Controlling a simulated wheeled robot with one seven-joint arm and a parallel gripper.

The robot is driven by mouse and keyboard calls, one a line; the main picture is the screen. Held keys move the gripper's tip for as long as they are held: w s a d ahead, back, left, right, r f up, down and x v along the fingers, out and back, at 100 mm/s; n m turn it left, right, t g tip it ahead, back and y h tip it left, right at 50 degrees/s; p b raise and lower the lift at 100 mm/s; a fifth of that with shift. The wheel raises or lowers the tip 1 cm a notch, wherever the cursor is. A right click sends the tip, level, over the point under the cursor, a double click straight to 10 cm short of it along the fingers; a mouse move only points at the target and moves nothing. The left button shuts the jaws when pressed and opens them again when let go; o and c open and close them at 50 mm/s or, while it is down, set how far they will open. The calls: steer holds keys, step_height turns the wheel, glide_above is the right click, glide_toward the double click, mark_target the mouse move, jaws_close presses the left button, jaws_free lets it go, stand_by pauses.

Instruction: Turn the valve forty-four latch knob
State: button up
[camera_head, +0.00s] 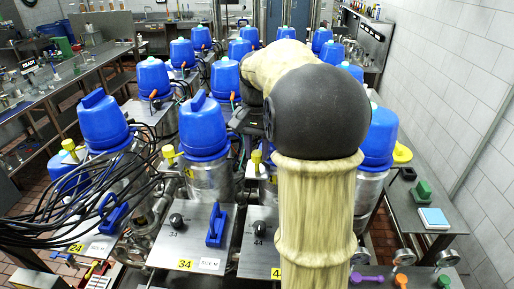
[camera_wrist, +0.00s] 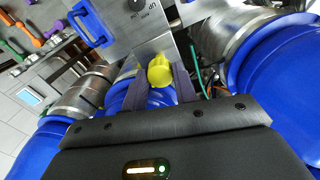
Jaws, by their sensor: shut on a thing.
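In the wrist view my gripper (camera_wrist: 157,80) has its two dark fingers on either side of a yellow knob (camera_wrist: 160,68) and is shut on it. The knob is near the edge of a metal panel. In the head view the panel marked 44 (camera_head: 254,258) stands right of centre, partly behind my arm. It carries a black knob (camera_head: 259,228) above its number. A yellow knob (camera_head: 257,158) shows behind that panel, left of my arm. My arm hides my gripper's fingertips there. Which valve the held knob belongs to is hard to read.
Blue-topped metal vessels (camera_head: 206,130) stand close around my arm in rows. The panel marked 34 (camera_head: 190,243), with a blue handle (camera_head: 216,226), is to the left. Black cables (camera_head: 75,195) hang at far left. A metal side table (camera_head: 408,215) stands at right.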

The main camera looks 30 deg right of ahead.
mark_target(257, 153)
stand_by(0.3)
steer(key=o, duration=1)
steer(key=shift+c, duration=0.2)
step_height(257, 153, up, 17)
steer(key=shift+r, duration=0.2)
steer(key=shift+w, duration=0.1)
